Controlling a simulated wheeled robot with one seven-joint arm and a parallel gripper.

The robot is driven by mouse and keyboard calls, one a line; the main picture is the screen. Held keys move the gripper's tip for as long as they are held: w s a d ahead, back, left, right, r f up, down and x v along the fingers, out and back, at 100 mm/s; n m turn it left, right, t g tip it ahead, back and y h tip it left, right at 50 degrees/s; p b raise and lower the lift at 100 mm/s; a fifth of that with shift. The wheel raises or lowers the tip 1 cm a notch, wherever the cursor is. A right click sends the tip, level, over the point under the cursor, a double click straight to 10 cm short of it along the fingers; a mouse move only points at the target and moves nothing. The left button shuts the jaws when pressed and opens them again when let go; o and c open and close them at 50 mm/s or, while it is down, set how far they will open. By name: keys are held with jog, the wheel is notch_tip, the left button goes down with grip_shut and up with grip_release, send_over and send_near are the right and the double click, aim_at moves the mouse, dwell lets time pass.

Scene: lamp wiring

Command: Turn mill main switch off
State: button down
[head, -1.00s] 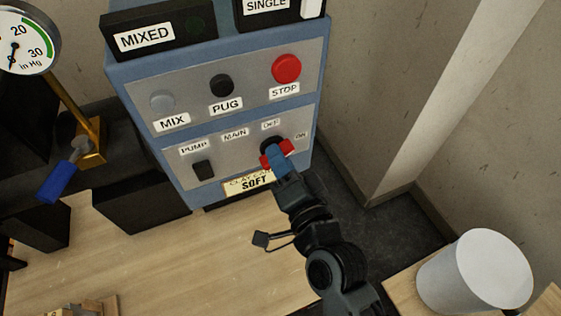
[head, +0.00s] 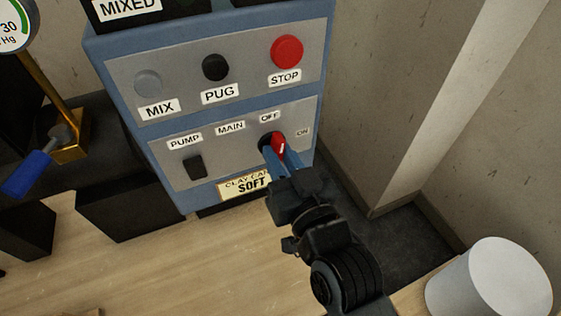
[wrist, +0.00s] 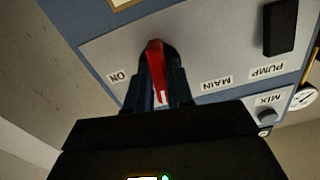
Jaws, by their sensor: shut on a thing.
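The main switch is a red rotary handle (head: 278,146) on a black round base, on the grey lower panel of the blue control box. The OFF label (head: 270,117) is above it, the ON label (head: 303,132) to its right and the MAIN label (head: 230,127) to its left. My gripper (head: 277,158) is shut on the red handle. In the wrist view the handle (wrist: 156,62) stands between the two fingers, with a white mark near its lower end. In the head view the handle stands nearly upright, its top leaning slightly left, toward OFF. The fingers hide part of the base.
A red STOP button (head: 286,52), a black PUG button (head: 215,67) and a grey MIX button (head: 148,83) sit above. A black PUMP switch (head: 195,167) is to the left. A wall is close on the right, and a white bucket (head: 490,280) stands at lower right.

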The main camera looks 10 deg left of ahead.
jog(key=shift+f+n+b, duration=0.15)
jog(key=shift+n+b, duration=0.25)
jog(key=shift+n, duration=0.5)
jog(key=c, duration=1.1)
grip_release()
jog(key=v, duration=0.8)
jog(key=shift+a+b, duration=0.1)
jog(key=shift+b, duration=0.3)
